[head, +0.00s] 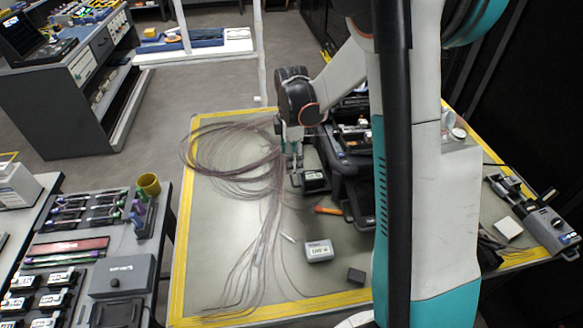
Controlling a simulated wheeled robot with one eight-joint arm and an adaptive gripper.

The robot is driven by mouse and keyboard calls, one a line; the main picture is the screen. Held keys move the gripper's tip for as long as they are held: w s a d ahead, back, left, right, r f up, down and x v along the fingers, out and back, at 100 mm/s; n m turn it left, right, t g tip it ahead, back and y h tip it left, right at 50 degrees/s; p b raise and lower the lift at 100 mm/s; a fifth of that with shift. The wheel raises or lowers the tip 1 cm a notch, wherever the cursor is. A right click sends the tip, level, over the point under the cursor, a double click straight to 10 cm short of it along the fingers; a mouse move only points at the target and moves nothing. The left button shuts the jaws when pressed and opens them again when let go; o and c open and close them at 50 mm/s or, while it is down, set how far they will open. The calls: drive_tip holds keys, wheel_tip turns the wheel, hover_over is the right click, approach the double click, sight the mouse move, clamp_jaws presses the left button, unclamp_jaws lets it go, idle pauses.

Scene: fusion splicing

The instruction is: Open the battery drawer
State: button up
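My gripper (294,176) hangs from the dark wrist, pointing down over the yellow-edged table. It is just left of a small black device (313,181) with a white label, beside the open black case. Contact between them cannot be told, and the fingers are too small to judge their opening. No battery drawer can be clearly made out. A grey box (122,276) stands on the left table among several black, white-labelled blocks (54,299). A grey workbench with drawers (82,70) stands at the upper left. My arm hides much of the right side.
A bundle of thin loose fibres (225,160) covers the left of the yellow-edged table (205,285).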

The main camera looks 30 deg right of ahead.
drive_tip(key=shift+r, duration=2.15)
